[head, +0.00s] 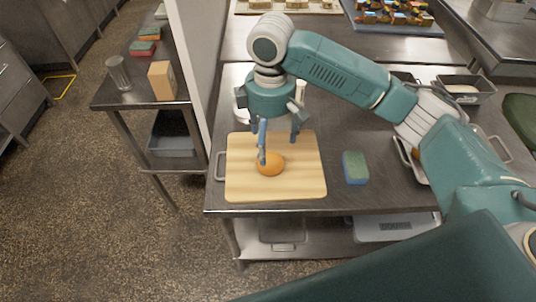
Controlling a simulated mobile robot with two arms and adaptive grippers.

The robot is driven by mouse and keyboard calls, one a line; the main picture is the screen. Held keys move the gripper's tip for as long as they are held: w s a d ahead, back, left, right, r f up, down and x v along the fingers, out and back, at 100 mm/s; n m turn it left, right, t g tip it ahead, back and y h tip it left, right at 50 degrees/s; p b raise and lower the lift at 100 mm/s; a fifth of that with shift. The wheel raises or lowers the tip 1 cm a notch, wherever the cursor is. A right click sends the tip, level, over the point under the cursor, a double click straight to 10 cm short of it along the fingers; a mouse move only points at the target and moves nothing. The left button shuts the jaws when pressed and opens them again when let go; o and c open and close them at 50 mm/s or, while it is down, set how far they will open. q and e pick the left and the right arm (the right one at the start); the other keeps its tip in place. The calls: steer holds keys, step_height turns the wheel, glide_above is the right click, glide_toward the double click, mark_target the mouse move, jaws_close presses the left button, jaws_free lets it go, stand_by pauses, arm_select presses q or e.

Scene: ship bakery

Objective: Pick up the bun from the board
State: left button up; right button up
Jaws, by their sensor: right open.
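The bun (271,167), round and orange-brown, sits on the wooden board (302,184) on the metal table. The board lies near the table's front left corner. My right gripper (279,145) reaches in from the right and is open over the board. One blue finger overlaps the upper left of the bun in the head view; the other finger is to the right and farther back. I cannot tell whether a finger touches the bun. My left gripper does not show.
A green and blue sponge (356,168) lies right of the board. Metal trays stand farther right, partly behind my arm. A partition (191,62) rises left of the table. A side table beyond it holds a glass (118,73) and a tan box (162,81).

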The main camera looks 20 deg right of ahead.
mark_target(271, 157)
steer(key=f, duration=0.3)
steer(key=shift+s, duration=0.35)
steer(key=shift+d+f, duration=0.1)
steer(key=shift+f, duration=0.15)
steer(key=f, duration=0.1)
steer(key=f+p, duration=0.1)
steer(key=f, duration=0.1)
steer(key=f+p, duration=0.1)
steer(key=f, duration=0.1)
steer(key=shift+w, duration=0.25)
steer(key=shift+c, duration=1.3)
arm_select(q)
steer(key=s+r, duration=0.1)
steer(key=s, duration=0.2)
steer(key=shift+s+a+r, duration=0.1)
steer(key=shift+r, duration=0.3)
arm_select(e)
steer(key=c, duration=1)
steer(key=shift+r, duration=0.1)
